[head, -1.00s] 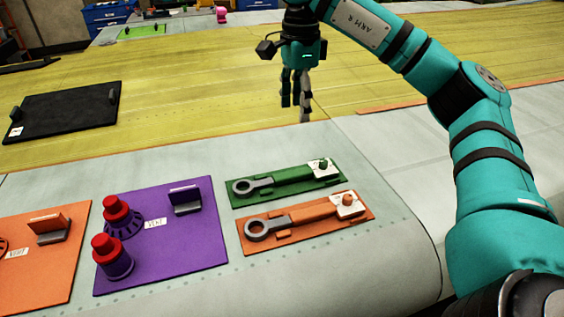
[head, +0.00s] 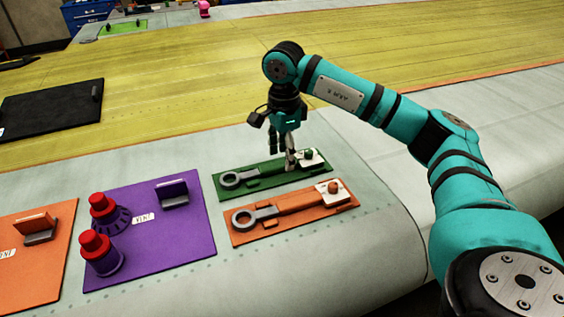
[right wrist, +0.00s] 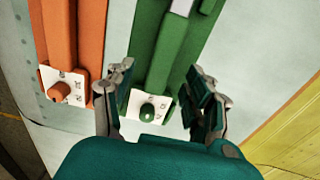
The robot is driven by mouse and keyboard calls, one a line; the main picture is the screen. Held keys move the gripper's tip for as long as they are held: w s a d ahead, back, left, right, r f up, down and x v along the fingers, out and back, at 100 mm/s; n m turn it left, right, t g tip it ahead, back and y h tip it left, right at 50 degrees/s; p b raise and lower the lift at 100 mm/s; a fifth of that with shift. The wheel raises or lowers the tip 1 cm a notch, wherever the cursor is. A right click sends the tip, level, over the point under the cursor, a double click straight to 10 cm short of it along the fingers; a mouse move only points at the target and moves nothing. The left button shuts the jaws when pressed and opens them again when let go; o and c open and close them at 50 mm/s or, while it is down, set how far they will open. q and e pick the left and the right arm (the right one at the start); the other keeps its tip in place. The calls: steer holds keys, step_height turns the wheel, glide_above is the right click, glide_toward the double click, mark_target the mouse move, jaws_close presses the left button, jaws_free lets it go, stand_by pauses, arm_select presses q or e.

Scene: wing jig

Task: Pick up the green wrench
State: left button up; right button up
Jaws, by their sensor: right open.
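The green wrench (head: 262,178) lies in its green holder board (head: 222,190), its grey ring end to the left and a white tag with a green knob at its right end. My right gripper (head: 284,160) is above the right part of the wrench, pointing down. In the right wrist view my right gripper (right wrist: 162,98) is open, its fingers on either side of the green wrench's handle (right wrist: 168,50) and the white tag (right wrist: 148,108). I cannot tell how high the fingertips are above the board. The left gripper is not in view.
An orange wrench (head: 285,209) lies on an orange board (head: 245,236) just in front. A purple board (head: 180,240) with red-capped parts (head: 96,243) is to the left. A black board (head: 50,112) lies farther back. The yellow surface behind is mostly clear.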

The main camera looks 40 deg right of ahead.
steer(key=shift+f, duration=1.15)
jaws_close()
